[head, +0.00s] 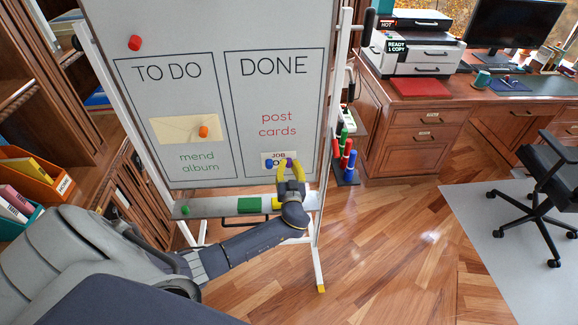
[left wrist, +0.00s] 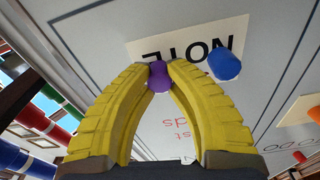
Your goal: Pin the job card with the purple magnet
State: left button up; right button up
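The job card (head: 280,155) is a small cream card with dark lettering, low in the DONE column of the whiteboard (head: 210,35). It shows upside down in the left wrist view (left wrist: 190,40). A blue magnet (head: 269,163) sits at the card's edge. The purple magnet (left wrist: 159,77) is between the yellow fingertips of my left gripper (head: 290,163), which is shut on it, at the card's edge. Whether the magnet touches the card or board cannot be told. My right gripper is not in view.
A red magnet (head: 134,43) is at the board's upper left. An orange magnet (head: 203,131) holds a blank card (head: 170,130) under TO DO. The tray (head: 225,207) below carries a green eraser (head: 249,205). Markers (head: 346,155) stand right of the board.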

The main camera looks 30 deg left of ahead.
pick_arm(q)
jog(key=o, duration=0.5)
jog(key=shift+c, duration=0.2)
jog(key=v, duration=1.2)
